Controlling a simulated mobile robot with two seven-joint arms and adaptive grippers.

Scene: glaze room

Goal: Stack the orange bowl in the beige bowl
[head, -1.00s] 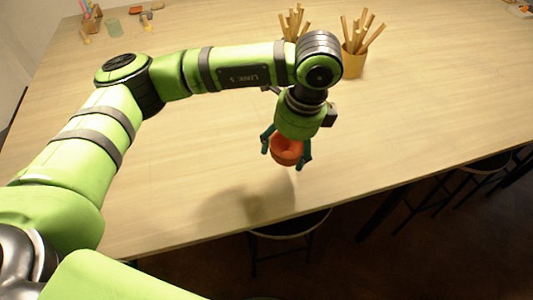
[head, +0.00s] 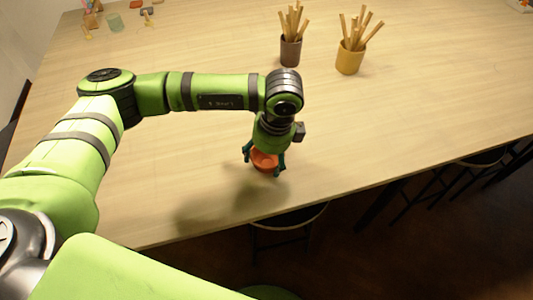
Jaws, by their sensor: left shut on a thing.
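The orange bowl (head: 265,160) is between the fingers of my left gripper (head: 264,164), near the front edge of the table. The gripper is shut on it from above, with one dark green finger on each side. The bowl looks roughly upright, and its upper part is partly covered by the gripper. I cannot tell how high it is above the table. I do not see a beige bowl in this view; whether one is hidden behind the arm or the orange bowl I cannot tell. My right gripper is not in view.
A grey-brown cup (head: 291,52) and a yellow cup (head: 350,60), both holding wooden sticks, stand behind the gripper. A greenish cup (head: 114,23) and small items are at the far left. The table (head: 420,100) is clear at right. Stools stand beyond its front edge.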

